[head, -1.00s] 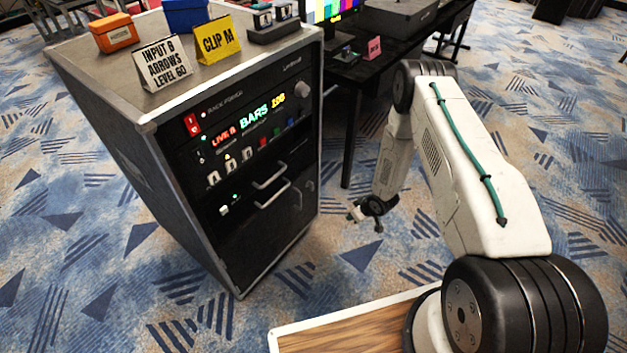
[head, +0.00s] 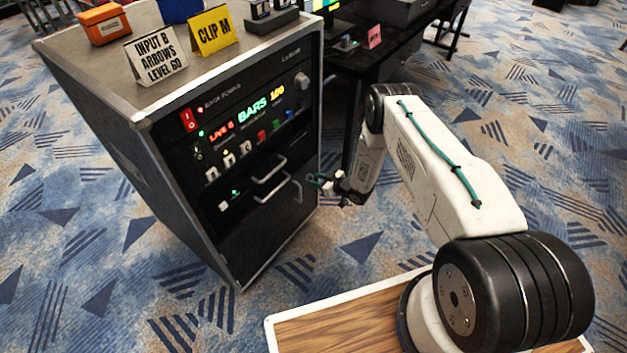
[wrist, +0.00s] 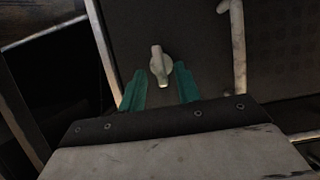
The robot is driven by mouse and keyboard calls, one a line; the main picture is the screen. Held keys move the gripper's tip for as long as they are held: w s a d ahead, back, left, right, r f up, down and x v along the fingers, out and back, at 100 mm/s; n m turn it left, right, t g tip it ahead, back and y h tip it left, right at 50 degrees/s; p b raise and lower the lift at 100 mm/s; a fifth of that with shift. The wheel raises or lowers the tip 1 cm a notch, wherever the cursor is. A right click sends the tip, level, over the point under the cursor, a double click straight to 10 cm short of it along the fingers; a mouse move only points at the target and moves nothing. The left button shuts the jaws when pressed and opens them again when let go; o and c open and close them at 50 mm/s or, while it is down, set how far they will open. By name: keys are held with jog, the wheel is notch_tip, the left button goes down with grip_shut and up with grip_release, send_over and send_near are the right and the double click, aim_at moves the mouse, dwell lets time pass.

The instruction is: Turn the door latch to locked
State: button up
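The door latch is a pale knob with a bar-shaped grip (wrist: 159,66), seen in the wrist view on the dark door (wrist: 195,30) of the rack. Its bar stands nearly upright in that picture. My gripper (wrist: 160,88) has its two teal fingers apart, one on each side of the latch's lower end, with nothing clearly held. I cannot tell whether a finger touches the latch. In the head view my gripper (head: 318,181) is at the right side of the rack front, and the latch is hidden or too small to make out there.
The rack (head: 215,150) has two pale handles (head: 270,180) close to my gripper, and one handle (wrist: 238,45) shows right of the latch. A black desk (head: 385,65) stands behind my arm. Signs and boxes sit on the rack top. The carpet in front is clear.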

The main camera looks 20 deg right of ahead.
jog(key=shift+w+a+f, duration=0.25)
jog(key=shift+w+a, duration=0.2)
